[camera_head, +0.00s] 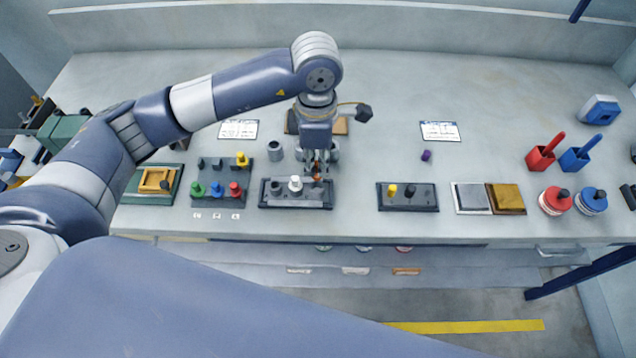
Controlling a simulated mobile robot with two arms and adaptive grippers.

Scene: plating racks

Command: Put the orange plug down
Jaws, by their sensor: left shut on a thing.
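The orange plug (317,178) is a small orange spot at the tips of my left gripper (316,170). The gripper points down and is shut on the plug. Both are over the right part of a dark rack (296,203) near the middle of the bench. A white plug (295,184) stands in the same rack, just left of the gripper. I cannot tell whether the orange plug touches the rack or is held above it, as the fingers cover most of it. My right gripper is not in view.
Left is a rack (222,203) with green, blue, red and yellow plugs. Right is a rack (408,209) with yellow and black plugs. A purple plug (426,155) lies alone behind it. A grey cylinder (275,151) stands close to my gripper. The bench's back right middle is clear.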

